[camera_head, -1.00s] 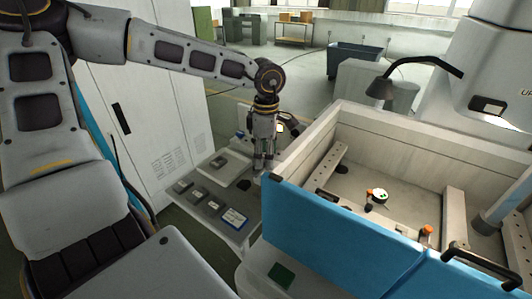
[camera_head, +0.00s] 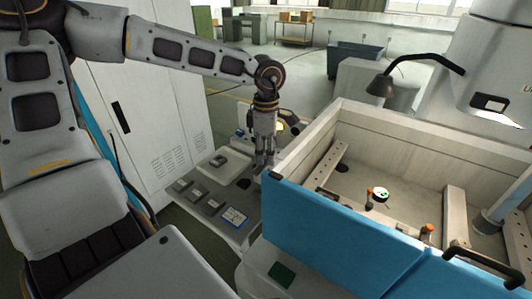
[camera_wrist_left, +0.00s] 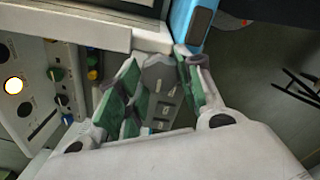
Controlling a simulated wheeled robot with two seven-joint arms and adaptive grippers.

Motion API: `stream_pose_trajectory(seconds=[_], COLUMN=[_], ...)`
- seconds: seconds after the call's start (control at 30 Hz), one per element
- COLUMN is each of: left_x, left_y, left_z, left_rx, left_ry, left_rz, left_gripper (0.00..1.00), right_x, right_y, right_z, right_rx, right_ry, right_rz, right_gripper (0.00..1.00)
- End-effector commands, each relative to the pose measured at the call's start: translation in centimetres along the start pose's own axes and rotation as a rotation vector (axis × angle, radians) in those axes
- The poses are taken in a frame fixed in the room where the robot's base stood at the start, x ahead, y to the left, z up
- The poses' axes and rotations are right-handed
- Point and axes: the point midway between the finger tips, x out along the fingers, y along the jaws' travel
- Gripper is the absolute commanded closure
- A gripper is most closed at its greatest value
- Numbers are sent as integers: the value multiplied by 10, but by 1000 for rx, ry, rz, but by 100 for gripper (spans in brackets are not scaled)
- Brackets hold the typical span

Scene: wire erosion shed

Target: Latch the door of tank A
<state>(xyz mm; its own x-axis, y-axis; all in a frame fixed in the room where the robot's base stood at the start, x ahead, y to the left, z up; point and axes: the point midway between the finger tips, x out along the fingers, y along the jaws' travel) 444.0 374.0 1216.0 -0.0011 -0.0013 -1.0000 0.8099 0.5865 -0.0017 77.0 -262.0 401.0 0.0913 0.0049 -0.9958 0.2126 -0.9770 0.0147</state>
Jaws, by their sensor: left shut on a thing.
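The white open-topped tank (camera_head: 400,133) stands at the right in the head view. Its blue door (camera_head: 335,232) is upright along the near side, with a dark cap (camera_head: 275,175) at its left top corner. My left gripper (camera_head: 264,164) points down just outside that corner. In the left wrist view the gripper (camera_wrist_left: 157,62) has its green-padded fingers beside the blue door edge (camera_wrist_left: 182,18) and dark cap (camera_wrist_left: 203,20). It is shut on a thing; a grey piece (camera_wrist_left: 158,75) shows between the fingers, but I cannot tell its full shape. My right gripper is out of view.
A grey shelf (camera_head: 207,207) with several small boxes and a blue-edged card (camera_head: 234,217) lies left of the tank. A control panel (camera_wrist_left: 25,100) with knobs is close to the left finger. A black lamp (camera_head: 382,86) overhangs the tank. A white cabinet (camera_head: 150,110) stands behind my arm.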

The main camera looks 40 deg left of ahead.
Motion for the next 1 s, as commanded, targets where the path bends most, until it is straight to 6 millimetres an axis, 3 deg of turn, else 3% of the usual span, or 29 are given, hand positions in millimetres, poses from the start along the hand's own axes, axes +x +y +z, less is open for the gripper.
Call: stream_pose_trajectory(seconds=[1.0], left_x=[2], left_y=[1], left_z=[0], left_rx=[-524], left_ry=[-1], left_rz=[5], left_gripper=[88], right_x=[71], right_y=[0], right_z=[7], right_rx=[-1], right_ry=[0], right_rz=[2], right_gripper=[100])
